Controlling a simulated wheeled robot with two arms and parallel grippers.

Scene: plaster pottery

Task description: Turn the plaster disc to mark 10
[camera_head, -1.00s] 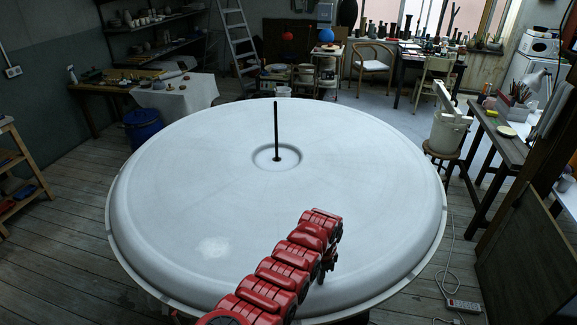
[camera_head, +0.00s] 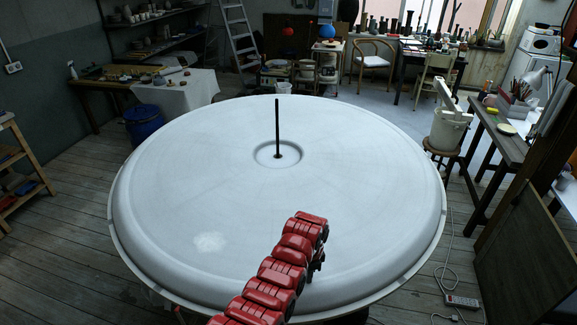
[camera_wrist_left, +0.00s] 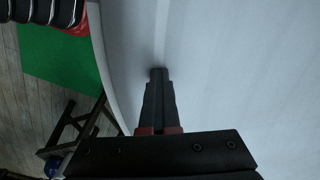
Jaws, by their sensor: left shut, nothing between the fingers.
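The plaster disc (camera_head: 190,190) is a wide white round slab with a raised rounded rim, and it fills the middle of the head view. A thin dark rod (camera_head: 278,130) stands upright in its central hollow. A pale patch (camera_head: 209,242) shows on its lower left. No numbered marks can be read. My red left arm reaches over the front of the disc. The left gripper (camera_head: 316,266) is mostly hidden beneath the arm's end. In the left wrist view its dark fingers (camera_wrist_left: 158,75) are shut and empty against the white disc; contact cannot be told.
A bucket on a stool (camera_head: 448,130) and a workbench (camera_head: 500,140) stand close to the disc's right. A blue bin (camera_head: 145,122) stands at the left. A power strip (camera_head: 461,301) and its cable lie on the floor at right. The disc's top is otherwise clear.

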